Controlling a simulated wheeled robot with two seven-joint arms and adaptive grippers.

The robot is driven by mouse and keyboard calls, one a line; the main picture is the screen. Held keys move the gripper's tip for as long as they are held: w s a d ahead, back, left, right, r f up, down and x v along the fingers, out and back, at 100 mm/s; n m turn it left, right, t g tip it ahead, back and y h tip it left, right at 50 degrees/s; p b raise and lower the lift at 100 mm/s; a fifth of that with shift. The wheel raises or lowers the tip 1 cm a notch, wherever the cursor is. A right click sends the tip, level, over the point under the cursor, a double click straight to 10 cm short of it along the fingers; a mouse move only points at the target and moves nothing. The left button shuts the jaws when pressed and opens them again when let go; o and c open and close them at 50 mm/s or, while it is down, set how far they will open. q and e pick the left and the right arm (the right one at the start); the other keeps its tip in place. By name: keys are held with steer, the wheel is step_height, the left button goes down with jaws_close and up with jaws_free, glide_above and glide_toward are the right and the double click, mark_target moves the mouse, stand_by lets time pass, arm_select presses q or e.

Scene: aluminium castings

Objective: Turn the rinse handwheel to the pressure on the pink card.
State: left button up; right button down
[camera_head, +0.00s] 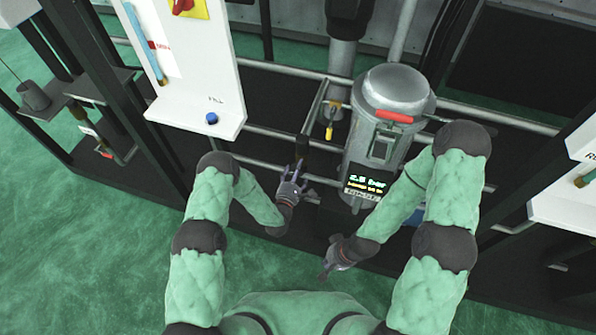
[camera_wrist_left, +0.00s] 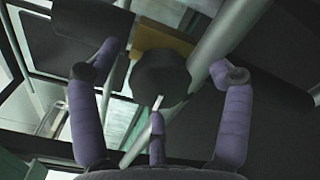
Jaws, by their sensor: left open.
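My left gripper (camera_head: 294,180) is open, in front of the pipework left of the grey metal canister. In the left wrist view its purple fingers (camera_wrist_left: 160,115) spread around a dark round knob (camera_wrist_left: 161,78) with a brass-coloured block (camera_wrist_left: 165,38) behind it. This may be the rinse handwheel; I cannot tell whether the fingers touch it. A small display (camera_head: 366,187) at the canister's foot shows a lit reading in bar, perhaps 2.5, with a yellow line below. My right gripper (camera_head: 330,264) hangs low near my body; its fingers are too small to judge. I cannot make out a pink card.
The grey canister (camera_head: 396,95) with a red handle stands right of my left gripper. A white panel (camera_head: 213,70) with a blue button (camera_head: 211,118) is at the left, and another white panel (camera_head: 560,205) at the right. Rails and pipes cross behind. The green floor is open at lower left.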

arm_select(q)
steer(key=shift+w+d, duration=0.1)
steer(key=shift+w, duration=0.15)
steer(key=c, duration=1.1)
steer(key=shift+d+r+m+b, duration=0.15)
steer(key=shift+m+b, duration=0.15)
steer(key=shift+m, duration=1.1)
steer(key=o, duration=1.1)
steer(key=shift+d, duration=0.15)
steer(key=shift+s+a, duration=0.15)
steer(key=shift+a, duration=0.05)
